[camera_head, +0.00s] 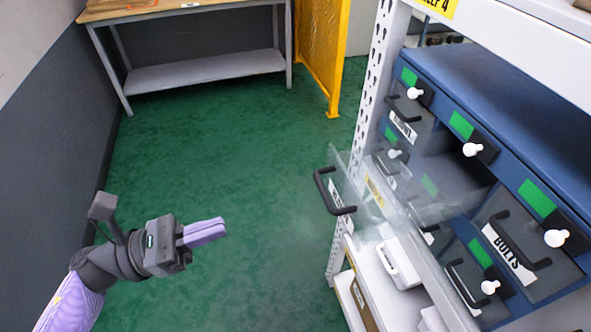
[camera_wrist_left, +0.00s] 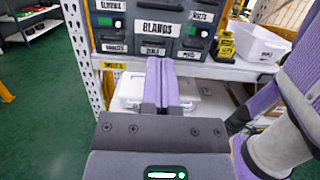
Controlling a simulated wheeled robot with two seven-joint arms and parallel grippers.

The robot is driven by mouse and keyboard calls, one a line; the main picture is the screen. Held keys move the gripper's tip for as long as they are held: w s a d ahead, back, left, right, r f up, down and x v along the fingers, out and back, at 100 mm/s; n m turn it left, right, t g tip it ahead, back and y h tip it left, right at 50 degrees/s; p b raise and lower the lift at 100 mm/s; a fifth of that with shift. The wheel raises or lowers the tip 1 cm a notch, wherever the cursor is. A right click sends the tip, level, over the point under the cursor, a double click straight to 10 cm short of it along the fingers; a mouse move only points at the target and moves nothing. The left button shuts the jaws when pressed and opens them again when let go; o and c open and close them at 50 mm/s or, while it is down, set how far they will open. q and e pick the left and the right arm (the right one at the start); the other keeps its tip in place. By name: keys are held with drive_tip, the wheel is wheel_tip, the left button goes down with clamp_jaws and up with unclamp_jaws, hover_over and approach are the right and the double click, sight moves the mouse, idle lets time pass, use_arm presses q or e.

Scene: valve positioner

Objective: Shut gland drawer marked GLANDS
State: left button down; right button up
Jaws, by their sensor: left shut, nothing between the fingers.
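The GLANDS drawer (camera_head: 357,192) is a clear-walled drawer pulled well out of the blue cabinet (camera_head: 494,90) in the head view. Its dark handle (camera_head: 335,194) faces left, towards my left gripper; the label is seen too obliquely to read there. In the left wrist view the label on the drawer front (camera_wrist_left: 157,30) reads GLANDS. My left gripper (camera_head: 222,230) is shut and empty, left of and lower in the picture than the handle, apart from it. Its closed purple fingers (camera_wrist_left: 162,75) point towards the drawer front in the wrist view. My right gripper is not in view.
The BOLTS drawer (camera_head: 517,250) and other drawers with handles and white knobs surround the opening. A perforated white shelf post (camera_head: 371,90) stands left of the cabinet. White containers (camera_head: 400,262) sit below. Green floor (camera_head: 230,140) is clear; a workbench (camera_head: 190,72) stands behind.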

sight(321, 192)
use_arm(q)
drive_tip(key=p+x, duration=0.3)
drive_tip(key=x, duration=0.9)
drive_tip(key=shift+s+r, duration=0.15)
drive_tip(key=shift+d, duration=0.55)
drive_tip(key=shift+d, duration=0.1)
